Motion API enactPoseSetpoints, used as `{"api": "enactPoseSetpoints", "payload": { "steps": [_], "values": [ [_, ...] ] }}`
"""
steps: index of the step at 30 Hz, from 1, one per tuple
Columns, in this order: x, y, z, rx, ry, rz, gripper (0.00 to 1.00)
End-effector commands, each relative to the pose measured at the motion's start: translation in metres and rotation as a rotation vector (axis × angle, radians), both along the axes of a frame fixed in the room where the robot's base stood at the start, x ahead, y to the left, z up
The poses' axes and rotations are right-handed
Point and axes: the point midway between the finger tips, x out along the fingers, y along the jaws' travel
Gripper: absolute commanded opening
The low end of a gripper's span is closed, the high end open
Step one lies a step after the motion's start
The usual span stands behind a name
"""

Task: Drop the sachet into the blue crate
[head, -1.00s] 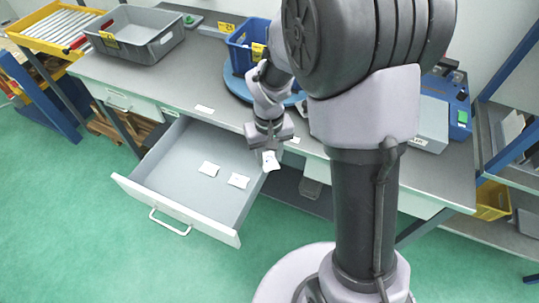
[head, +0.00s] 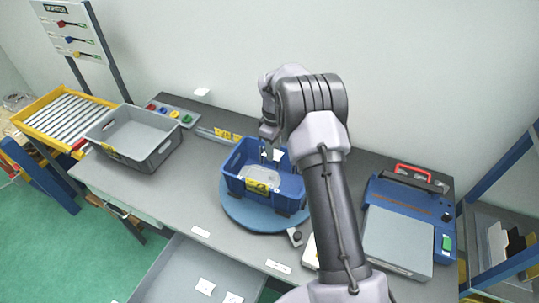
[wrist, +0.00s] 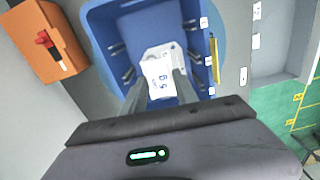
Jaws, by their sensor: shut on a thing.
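My gripper (head: 268,153) is over the blue crate (head: 287,190), pointing down. It is shut on a white sachet (head: 277,155). In the wrist view the sachet (wrist: 159,78) shows between the two fingertips, with dark blue print on it. The blue crate (wrist: 108,35) lies below and around it in that view. The crate has a yellow label on its front and a pale, whitish thing on its floor. The crate stands on a round blue turntable (head: 242,213). How high the sachet hangs above the crate floor is hard to tell.
Two more white sachets (head: 205,286) lie in the open drawer (head: 172,270) below the bench. A grey crate (head: 170,151) stands to the left. A blue machine with a grey plate (head: 398,240) stands to the right. An orange box (wrist: 48,55) shows beside the crate in the wrist view.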

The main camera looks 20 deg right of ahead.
Motion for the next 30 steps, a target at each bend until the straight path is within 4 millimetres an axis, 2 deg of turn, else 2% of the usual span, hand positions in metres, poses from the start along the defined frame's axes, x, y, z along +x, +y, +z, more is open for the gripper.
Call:
{"api": "enactPoseSetpoints", "payload": {
  "steps": [5, 16, 24, 25, 28, 30],
  "values": [
    [0.001, -0.002, -0.004, 0.000, -0.001, 0.007, 0.00],
    [0.000, -0.001, -0.057, 0.001, -0.001, 0.005, 0.00],
    [0.001, -0.001, -0.058, 0.000, -0.001, 0.005, 0.00],
    [0.001, -0.001, -0.058, 0.000, -0.001, 0.005, 0.37],
    [0.001, -0.001, -0.058, 0.000, -0.001, 0.005, 0.57],
    [0.001, -0.001, -0.058, 0.000, -0.001, 0.005, 0.61]
  ]
}}
